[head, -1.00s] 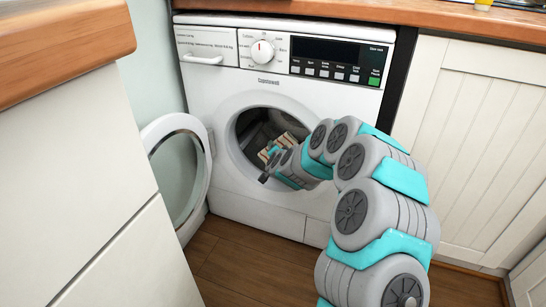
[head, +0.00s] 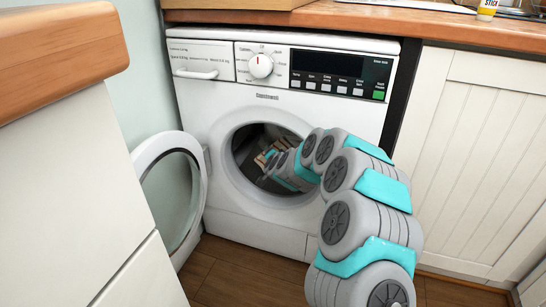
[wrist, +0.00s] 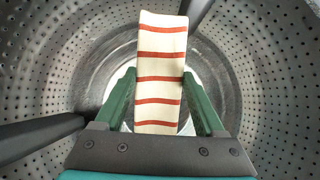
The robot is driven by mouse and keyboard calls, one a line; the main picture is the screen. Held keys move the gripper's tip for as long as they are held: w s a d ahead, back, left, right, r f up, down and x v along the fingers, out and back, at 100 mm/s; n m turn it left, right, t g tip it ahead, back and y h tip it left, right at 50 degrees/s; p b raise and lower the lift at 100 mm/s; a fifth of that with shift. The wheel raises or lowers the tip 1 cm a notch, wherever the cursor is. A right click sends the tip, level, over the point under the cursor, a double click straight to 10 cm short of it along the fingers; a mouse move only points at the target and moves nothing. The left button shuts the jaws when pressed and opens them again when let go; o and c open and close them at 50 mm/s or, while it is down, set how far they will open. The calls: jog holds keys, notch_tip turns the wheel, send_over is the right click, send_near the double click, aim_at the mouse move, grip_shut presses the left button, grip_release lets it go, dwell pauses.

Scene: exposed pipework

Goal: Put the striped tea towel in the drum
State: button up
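The striped tea towel (wrist: 160,52) is cream with red stripes and stands as a folded strip between my gripper's green fingers in the wrist view. My gripper (wrist: 159,78) is shut on it, with a fingertip against each side. Both are inside the perforated metal drum (wrist: 262,75) and face its back. In the head view, the towel (head: 272,158) shows just inside the drum opening (head: 246,148), partly hidden by my arm and in shadow. My gripper's fingers are hard to make out there.
The white washing machine (head: 222,110) has its round door (head: 142,170) swung open to the left. Dark paddles (wrist: 38,136) stick out from the drum wall. A wooden-topped cabinet (head: 70,190) stands at left, and a white cupboard (head: 480,160) at right.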

jog(key=o, duration=0.4)
jog(key=shift+o, duration=0.2)
jog(key=shift+s, duration=0.1)
jog(key=v, duration=0.7)
jog(key=shift+s+r+p, duration=0.2)
jog(key=shift+s+p, duration=0.1)
jog(key=shift+p, duration=0.05)
dwell(0.4)
